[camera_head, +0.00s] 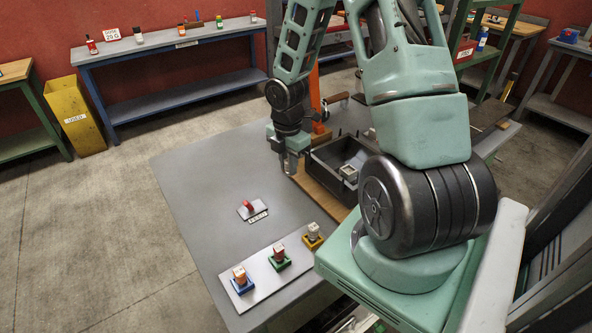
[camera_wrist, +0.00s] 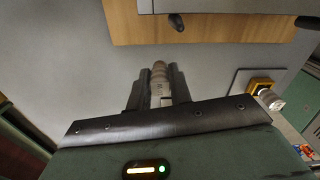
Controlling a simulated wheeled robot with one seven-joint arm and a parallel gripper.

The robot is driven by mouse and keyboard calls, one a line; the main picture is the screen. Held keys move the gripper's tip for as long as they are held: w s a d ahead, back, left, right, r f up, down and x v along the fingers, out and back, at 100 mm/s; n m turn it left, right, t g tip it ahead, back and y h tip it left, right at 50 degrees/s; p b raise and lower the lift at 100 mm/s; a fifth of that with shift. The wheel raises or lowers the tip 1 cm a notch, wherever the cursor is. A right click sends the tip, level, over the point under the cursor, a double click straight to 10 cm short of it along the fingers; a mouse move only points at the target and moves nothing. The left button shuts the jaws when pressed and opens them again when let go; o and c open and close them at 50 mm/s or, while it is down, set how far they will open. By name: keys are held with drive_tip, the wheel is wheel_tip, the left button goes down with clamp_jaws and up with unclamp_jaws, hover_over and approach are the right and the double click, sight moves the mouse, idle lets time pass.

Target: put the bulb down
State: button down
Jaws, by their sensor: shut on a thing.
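My gripper (camera_wrist: 160,82) is shut on a pale grey, ribbed bulb (camera_wrist: 159,72), which shows between the two dark fingers in the wrist view. In the head view my gripper (camera_head: 291,160) hangs over the grey table (camera_head: 195,190), beside the left edge of a wooden board. The bulb is too small or hidden to make out there. In the wrist view, bare grey table lies beyond the bulb. I cannot tell whether the bulb touches the table.
A dark open box (camera_head: 325,175) holding a grey part stands on the wooden board (camera_head: 318,196). A pale tray (camera_head: 252,293) carries blue, green and yellow holders with small parts. A small plate with a red piece (camera_head: 248,206) lies nearby. The table's left part is clear.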

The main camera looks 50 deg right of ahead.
drive_tip(key=shift+f, duration=2)
drive_tip(key=shift+f, duration=0.1)
drive_tip(key=shift+f, duration=0.15)
drive_tip(key=c, duration=1.3)
unclamp_jaws()
